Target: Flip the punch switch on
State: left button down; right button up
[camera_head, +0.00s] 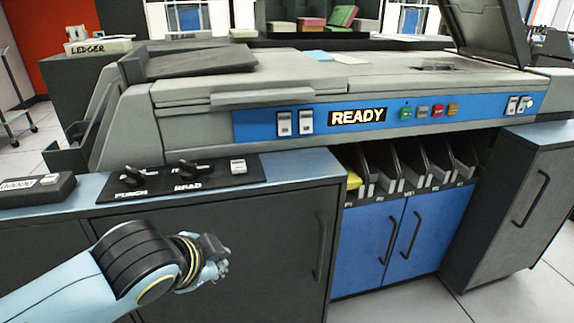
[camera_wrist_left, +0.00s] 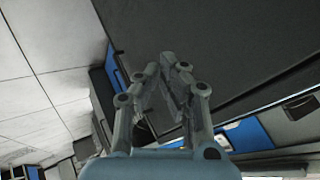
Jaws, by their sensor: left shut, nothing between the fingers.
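The punch switch (camera_head: 132,178) is a black knob above the label PUNCH. It sits on a black panel (camera_head: 215,181) on the blue-grey counter at the left. Whether it is set on or off is too small to tell. My left gripper (camera_head: 222,262) is below the counter top, in front of the dark cabinet door, lower and to the right of the switch, and apart from it. In the left wrist view its fingers (camera_wrist_left: 172,62) are closed together with nothing between them. The switch does not show there. My right gripper is out of view.
A similar READ knob (camera_head: 187,169) and a white rocker (camera_head: 238,166) share the panel. A small counter box (camera_head: 38,190) stands at the left. The large grey machine with a lit READY sign (camera_head: 357,116) rises behind. The cabinet door has a vertical handle (camera_head: 320,247).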

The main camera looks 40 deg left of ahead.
pick_arm(q)
jog(key=w+r+m+t, duration=0.1)
jog(key=w+r, duration=0.1)
jog(key=r, duration=0.1)
jog(key=w+r+m+t, duration=0.2)
jog(key=w+r, duration=0.1)
jog(key=w+a+r+m+t, duration=0.1)
jog(key=w+r+m+t, duration=0.1)
jog(key=r, duration=0.1)
jog(key=shift+w+r, duration=0.1)
jog(key=shift+w, duration=0.2)
jog(key=w+d+r+m+t+h, duration=0.2)
jog(key=w+r+m+t, duration=0.2)
jog(key=r+m, duration=0.1)
jog(key=shift+m, duration=0.7)
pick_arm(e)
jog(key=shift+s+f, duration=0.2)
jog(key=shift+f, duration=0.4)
pick_arm(q)
jog(key=shift+w, duration=0.15)
